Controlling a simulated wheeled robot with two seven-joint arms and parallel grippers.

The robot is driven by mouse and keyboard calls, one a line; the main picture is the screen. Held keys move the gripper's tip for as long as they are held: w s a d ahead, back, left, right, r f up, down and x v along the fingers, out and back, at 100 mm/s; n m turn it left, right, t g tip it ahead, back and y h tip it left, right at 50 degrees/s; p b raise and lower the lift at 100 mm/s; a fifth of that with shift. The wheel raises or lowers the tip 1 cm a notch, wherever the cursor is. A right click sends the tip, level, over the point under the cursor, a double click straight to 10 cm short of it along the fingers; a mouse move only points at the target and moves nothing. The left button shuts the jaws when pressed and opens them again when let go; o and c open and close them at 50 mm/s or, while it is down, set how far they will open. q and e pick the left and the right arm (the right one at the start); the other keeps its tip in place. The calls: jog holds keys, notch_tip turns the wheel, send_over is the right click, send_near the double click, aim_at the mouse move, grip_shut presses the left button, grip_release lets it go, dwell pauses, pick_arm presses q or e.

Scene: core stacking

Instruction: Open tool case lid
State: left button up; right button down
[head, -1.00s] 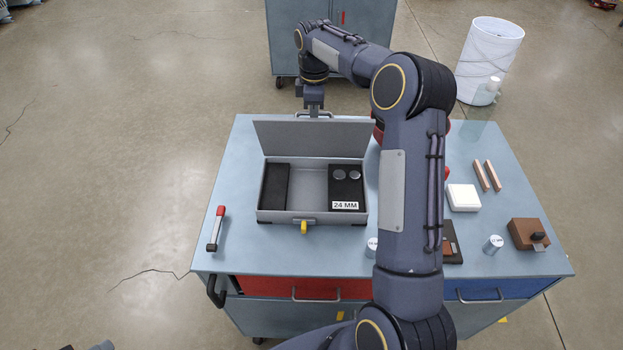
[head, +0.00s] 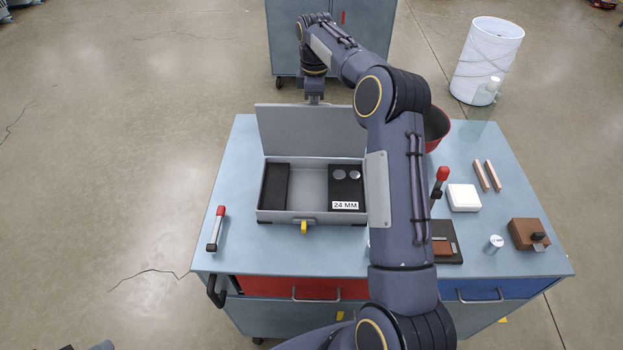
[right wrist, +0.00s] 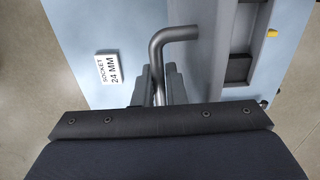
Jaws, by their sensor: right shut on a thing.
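The grey tool case (head: 262,215) stands on the workbench with its lid (head: 312,130) raised at the back edge and the inside exposed. Inside are dark inserts, one with two round silver pieces and a "24 MM" label (head: 345,205). A yellow latch piece (head: 304,227) is at the front. My right gripper (head: 315,99) is at the lid's top edge. In the right wrist view my right gripper (right wrist: 159,84) is shut on the bent grey lid handle (right wrist: 178,35). The left gripper is not in view.
A red-tipped tool (head: 216,229) lies left of the case. To the right are a white block (head: 463,198), copper bars (head: 487,175), a brown block (head: 527,234) and a red bowl (head: 437,124), partly behind my arm. A white bin (head: 487,60) stands on the floor.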

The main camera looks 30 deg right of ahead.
jog(key=shift+w+d, duration=0.1)
jog(key=shift+w+d+f, duration=0.25)
jog(key=shift+w+d, duration=0.15)
jog(key=shift+w, duration=0.25)
jog(key=shift+w+d+f, duration=0.2)
jog(key=shift+w+d, duration=0.15)
jog(key=shift+w, duration=0.3)
jog(key=c, duration=1.4)
grip_release()
